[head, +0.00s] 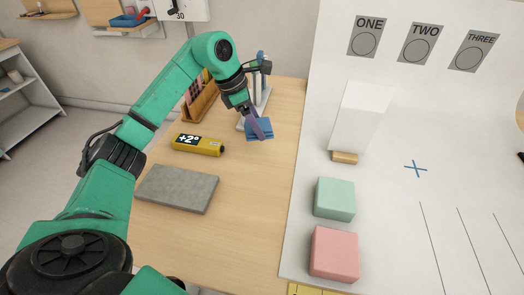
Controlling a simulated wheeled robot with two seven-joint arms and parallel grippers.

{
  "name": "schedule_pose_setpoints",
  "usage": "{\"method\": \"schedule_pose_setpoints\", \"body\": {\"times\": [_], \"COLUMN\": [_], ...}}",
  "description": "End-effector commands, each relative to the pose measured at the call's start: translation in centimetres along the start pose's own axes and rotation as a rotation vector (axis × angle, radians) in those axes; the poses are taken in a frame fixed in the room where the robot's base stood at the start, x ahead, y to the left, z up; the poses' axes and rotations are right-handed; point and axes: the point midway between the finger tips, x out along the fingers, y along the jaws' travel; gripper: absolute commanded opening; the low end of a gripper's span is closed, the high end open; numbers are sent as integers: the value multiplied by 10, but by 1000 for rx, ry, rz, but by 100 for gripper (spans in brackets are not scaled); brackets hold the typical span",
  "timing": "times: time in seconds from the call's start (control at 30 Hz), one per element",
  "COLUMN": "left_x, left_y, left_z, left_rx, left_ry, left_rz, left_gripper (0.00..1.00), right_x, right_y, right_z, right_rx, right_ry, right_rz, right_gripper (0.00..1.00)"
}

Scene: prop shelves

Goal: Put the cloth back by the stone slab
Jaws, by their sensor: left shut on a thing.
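The blue cloth (264,136) looks folded and is at the far right part of the wooden table, well behind and to the right of the stone slab. My left gripper (257,127) is shut on the cloth, pointing down at it. I cannot tell whether the cloth touches the table. The grey stone slab (178,189) lies flat on the table at the near left. My right gripper does not show.
A yellow "+2°" device (198,145) lies between slab and cloth. A wooden rack (200,103) and a metal stand (262,97) are behind. A green block (334,198) and a pink block (334,253) sit on the white surface. The table right of the slab is clear.

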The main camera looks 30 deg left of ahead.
Motion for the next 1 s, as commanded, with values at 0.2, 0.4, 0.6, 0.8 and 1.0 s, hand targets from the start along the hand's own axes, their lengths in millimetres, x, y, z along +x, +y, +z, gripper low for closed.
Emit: {"method": "schedule_pose_setpoints", "body": {"times": [0.2,0.4,0.6,0.8,1.0], "left_x": [50,84,89,92,91], "left_y": [-1,-1,0,0,0], "left_z": [-21,-34,-36,-38,-37], "left_rx": [0,-1,2,2,2], "left_ry": [0,0,-1,-1,-1], "left_rz": [-2,-3,1,1,0], "left_gripper": [28,28,28,84,100], "right_x": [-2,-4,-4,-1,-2], "right_y": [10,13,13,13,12], "right_z": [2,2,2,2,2], "right_rx": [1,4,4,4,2], "right_ry": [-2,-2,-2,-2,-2], "right_rz": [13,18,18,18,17], "right_gripper": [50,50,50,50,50]}}
